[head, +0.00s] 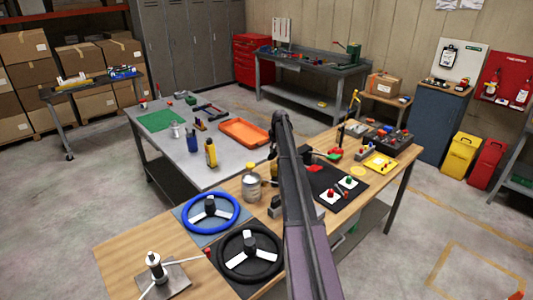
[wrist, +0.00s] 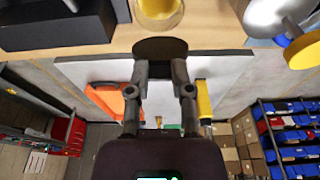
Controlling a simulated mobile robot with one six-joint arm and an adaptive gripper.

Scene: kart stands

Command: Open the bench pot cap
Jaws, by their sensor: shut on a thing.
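My gripper (wrist: 160,82) is shut on a dark round cap (wrist: 160,48) in the wrist view. A pot with yellow contents or sides (wrist: 158,10) stands on the wooden bench, cut off by the top of that view. A strip of bench shows between the cap and this pot, so they look apart. In the head view a small olive-yellow part (head: 274,170), probably this pot, shows beside my arm. My arm hides the fingertips and the cap there.
A silver tin (head: 251,188) stands on the wooden bench left of my arm, near two steering wheels. A dark block (wrist: 55,25) is beside the pot in the wrist view. The grey table behind holds an orange tray (head: 244,132) and a yellow bottle (head: 211,153).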

